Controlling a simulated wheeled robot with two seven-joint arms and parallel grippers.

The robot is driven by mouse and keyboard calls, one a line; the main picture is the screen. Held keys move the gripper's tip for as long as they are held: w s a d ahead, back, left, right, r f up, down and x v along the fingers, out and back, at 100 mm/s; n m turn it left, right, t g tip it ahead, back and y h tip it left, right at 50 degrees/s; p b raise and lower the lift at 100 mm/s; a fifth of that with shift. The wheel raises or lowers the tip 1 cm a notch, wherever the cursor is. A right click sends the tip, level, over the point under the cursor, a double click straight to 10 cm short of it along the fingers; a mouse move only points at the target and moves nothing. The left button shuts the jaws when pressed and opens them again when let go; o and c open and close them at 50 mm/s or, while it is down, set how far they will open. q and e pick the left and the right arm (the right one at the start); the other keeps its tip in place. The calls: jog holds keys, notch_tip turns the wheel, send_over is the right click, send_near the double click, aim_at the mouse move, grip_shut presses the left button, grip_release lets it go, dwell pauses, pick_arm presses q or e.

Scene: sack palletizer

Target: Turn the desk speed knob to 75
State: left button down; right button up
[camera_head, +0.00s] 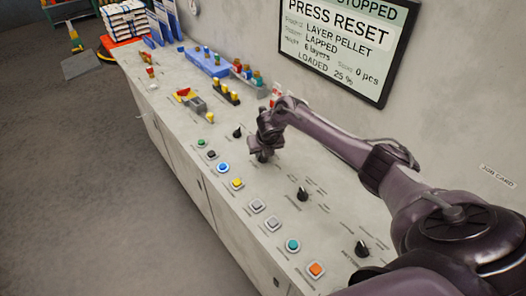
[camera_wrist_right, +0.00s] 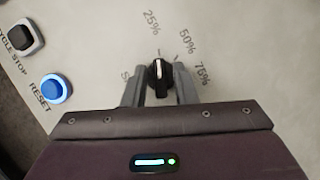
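The desk speed knob (camera_wrist_right: 158,78) is black with a white pointer line. In the right wrist view its pointer is directed up the picture, roughly at the 25% mark; the 50% and 75% marks lie to its right. My right gripper (camera_wrist_right: 160,85) is over the knob, one grey finger on each side of it. The fingers stand apart, close to the knob's sides; I cannot tell whether they touch it. In the head view my right gripper (camera_head: 263,155) points down at the desk and hides most of this knob. My left gripper is not in view.
The desk (camera_head: 330,225) carries a front row of coloured buttons, including the lit blue reset button (camera_wrist_right: 56,88). Other black knobs stand nearby, one (camera_head: 303,193) nearer me and one (camera_head: 238,131) farther. A wall screen (camera_head: 345,45) reads stopped, press reset.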

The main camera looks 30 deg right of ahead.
jog(key=c, duration=0.5)
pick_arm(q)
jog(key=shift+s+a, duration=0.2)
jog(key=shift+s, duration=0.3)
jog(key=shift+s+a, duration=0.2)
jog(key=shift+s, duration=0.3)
